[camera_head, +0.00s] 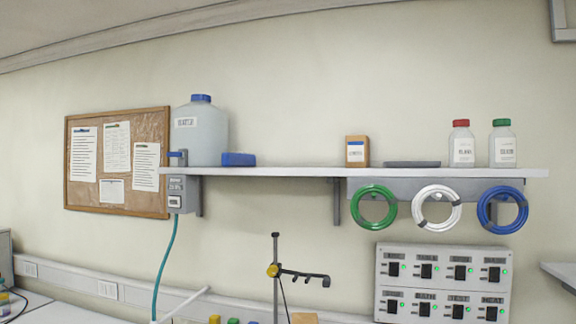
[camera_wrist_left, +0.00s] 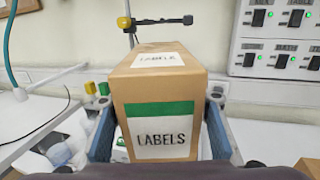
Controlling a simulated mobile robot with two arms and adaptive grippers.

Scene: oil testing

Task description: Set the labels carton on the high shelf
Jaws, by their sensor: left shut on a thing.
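The labels carton (camera_wrist_left: 160,100) is a brown box with a green-banded white label reading LABELS, close up in the left wrist view. My left gripper (camera_wrist_left: 161,118) is shut on it, with one blue-grey finger against each side. The carton looks upright. The high shelf (camera_head: 290,172) is a long white board on the wall in the head view. My left gripper does not show in the head view, and neither does my right gripper.
On the shelf stand a water jug (camera_head: 202,135), a blue box (camera_head: 238,159), a small brown carton (camera_head: 357,151), a dark tray (camera_head: 412,164) and two bottles (camera_head: 461,145) (camera_head: 502,145). Bare shelf lies between the blue box and small carton. A clamp stand (camera_head: 276,270) rises below.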

